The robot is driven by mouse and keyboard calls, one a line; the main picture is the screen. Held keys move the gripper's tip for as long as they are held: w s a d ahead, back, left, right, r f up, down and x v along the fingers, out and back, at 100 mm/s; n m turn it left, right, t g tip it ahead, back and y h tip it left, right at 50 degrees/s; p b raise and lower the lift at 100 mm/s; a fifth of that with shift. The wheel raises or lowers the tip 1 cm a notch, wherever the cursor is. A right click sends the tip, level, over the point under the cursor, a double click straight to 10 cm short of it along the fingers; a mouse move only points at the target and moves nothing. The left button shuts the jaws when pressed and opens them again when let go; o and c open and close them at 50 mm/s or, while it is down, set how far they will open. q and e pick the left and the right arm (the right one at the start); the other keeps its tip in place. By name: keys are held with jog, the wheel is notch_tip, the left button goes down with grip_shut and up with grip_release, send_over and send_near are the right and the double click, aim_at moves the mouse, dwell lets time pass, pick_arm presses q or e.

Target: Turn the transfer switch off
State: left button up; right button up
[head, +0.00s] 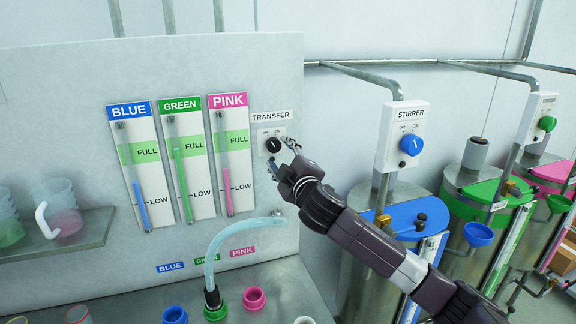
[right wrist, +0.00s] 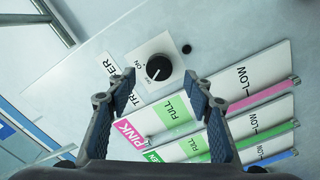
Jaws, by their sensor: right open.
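The transfer switch is a black round knob (head: 273,145) on a white plate under the TRANSFER label (head: 271,117), on the pale panel. In the right wrist view the knob (right wrist: 158,68) has a white pointer line and sits beyond the fingertips, between them. My right gripper (head: 281,156) is at the switch in the head view, its fingers on either side of the knob's right part. In the right wrist view my right gripper (right wrist: 165,85) is open, with clear space between fingers and knob. My left gripper is not in view.
Blue, green and pink level gauges (head: 179,165) are left of the switch. A clear hose (head: 236,232) arches from the panel below into a green socket. A stirrer box (head: 402,136) with a blue knob and several drums stand to the right. A shelf (head: 95,228) holds cups at left.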

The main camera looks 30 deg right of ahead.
jog(key=v, duration=0.7)
jog(key=shift+s, duration=0.3)
